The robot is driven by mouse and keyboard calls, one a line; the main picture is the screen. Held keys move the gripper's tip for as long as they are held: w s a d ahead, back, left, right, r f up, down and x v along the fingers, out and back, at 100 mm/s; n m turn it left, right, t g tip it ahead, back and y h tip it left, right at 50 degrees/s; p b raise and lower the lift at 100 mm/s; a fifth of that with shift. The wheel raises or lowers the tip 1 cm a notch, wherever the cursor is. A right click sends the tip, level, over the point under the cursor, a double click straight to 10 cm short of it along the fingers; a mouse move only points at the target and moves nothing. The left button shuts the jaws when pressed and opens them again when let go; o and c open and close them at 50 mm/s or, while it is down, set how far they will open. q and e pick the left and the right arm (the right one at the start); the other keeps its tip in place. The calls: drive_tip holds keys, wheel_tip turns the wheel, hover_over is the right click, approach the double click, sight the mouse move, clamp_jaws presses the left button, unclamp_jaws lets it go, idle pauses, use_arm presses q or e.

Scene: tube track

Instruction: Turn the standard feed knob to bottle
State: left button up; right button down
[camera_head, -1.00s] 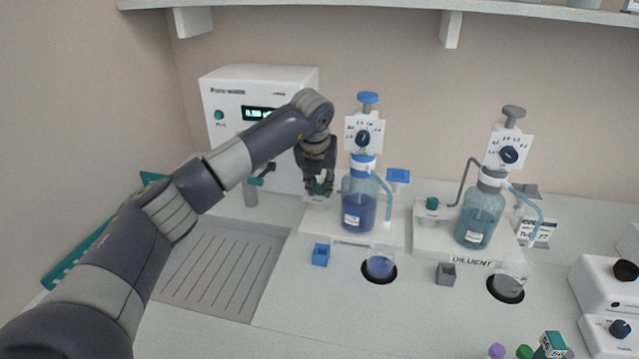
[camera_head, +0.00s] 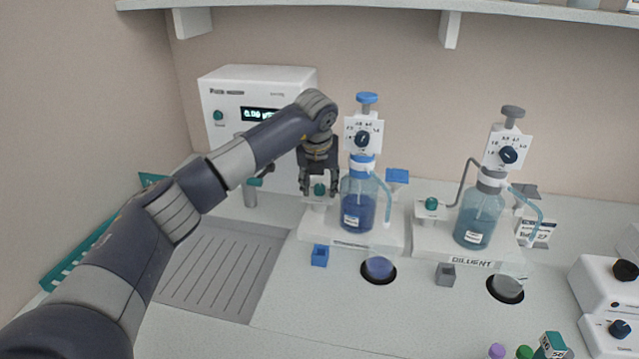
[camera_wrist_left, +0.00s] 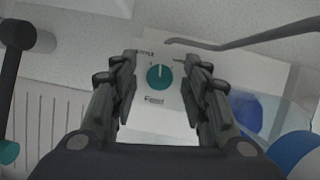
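The feed knob is a round teal knob (camera_head: 319,189) on a white block left of the blue bottle (camera_head: 358,207). In the left wrist view the knob (camera_wrist_left: 159,77) shows from above, with its white mark pointing up in the picture. My left gripper (camera_head: 319,190) is open, one finger on each side of the knob; in the wrist view there are gaps between the fingers (camera_wrist_left: 159,72) and the knob. My right gripper is not in view.
A second teal knob (camera_head: 431,204) stands by the diluent bottle (camera_head: 480,222). A white box with a display (camera_head: 285,88) stands behind my arm. A blue cube-shaped holder (camera_head: 320,256) and a cup (camera_head: 379,266) are in front. A grey drain tray (camera_head: 215,275) lies at left.

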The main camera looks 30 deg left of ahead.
use_arm(q)
drive_tip(key=v, duration=1.2)
drive_tip(key=shift+f, duration=0.1)
drive_tip(key=shift+c, duration=0.2)
